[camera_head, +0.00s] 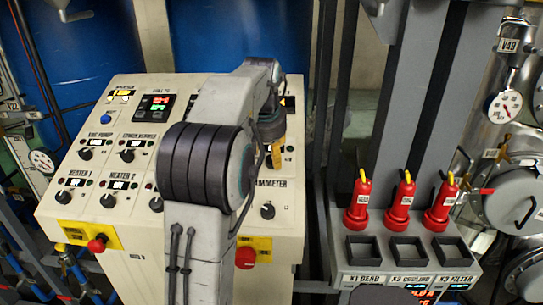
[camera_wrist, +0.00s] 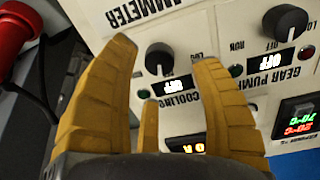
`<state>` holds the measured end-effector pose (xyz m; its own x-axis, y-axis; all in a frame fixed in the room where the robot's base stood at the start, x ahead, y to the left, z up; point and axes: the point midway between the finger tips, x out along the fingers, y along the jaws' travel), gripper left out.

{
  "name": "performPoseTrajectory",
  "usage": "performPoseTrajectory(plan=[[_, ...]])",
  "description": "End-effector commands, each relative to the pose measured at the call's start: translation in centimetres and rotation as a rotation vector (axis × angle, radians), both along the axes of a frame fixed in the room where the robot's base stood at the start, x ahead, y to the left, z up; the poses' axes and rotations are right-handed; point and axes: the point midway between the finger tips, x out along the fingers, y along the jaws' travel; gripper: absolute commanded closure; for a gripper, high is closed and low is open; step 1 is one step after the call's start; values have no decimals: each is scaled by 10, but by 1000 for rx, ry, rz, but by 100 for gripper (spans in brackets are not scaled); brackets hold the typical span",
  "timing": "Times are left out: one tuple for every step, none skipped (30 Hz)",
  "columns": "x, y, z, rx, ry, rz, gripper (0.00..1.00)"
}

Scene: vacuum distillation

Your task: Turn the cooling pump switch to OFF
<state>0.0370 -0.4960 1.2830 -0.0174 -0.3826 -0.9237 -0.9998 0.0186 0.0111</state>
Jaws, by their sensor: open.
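The cooling pump switch is a black round knob (camera_wrist: 160,59) with a white pointer mark on the pale panel. In the wrist view, which is upside down, a small lit display (camera_wrist: 172,88) beside it appears to read OFF, next to the partly hidden COOLING label. My gripper (camera_wrist: 165,55) has its yellow fingers spread, with the knob between the fingertips in the picture. I cannot tell whether they touch it. In the head view my gripper (camera_head: 275,150) is at the panel's right side, and my arm hides the cooling knob.
The gear pump knob (camera_wrist: 285,22) is close by, its display also reading OFF. The control panel (camera_head: 130,215) carries several other knobs and red buttons (camera_head: 97,244). Three red plugs (camera_head: 403,202) stand on a grey stand at right. Blue drums (camera_head: 220,45) are behind.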

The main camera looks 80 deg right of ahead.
Motion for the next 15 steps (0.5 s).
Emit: performPoseTrajectory(plan=[[0,-1,0,5,0,0,42],[0,-2,-3,4,0,0,42],[0,-4,-7,4,0,-1,42],[0,-4,-9,5,0,-1,42],[0,-5,-12,4,0,-1,42],[0,-6,-15,4,0,-1,42],[0,-8,-20,4,0,-1,42],[0,-9,-23,3,0,-1,42],[0,-10,-27,3,0,-1,42],[0,-11,-29,2,0,-1,42],[0,-12,-30,2,0,-1,42],[0,-13,-33,2,0,-1,42],[0,-14,-34,2,0,-1,42],[0,-14,-35,2,0,-1,42],[0,-15,-36,1,0,-1,42]])
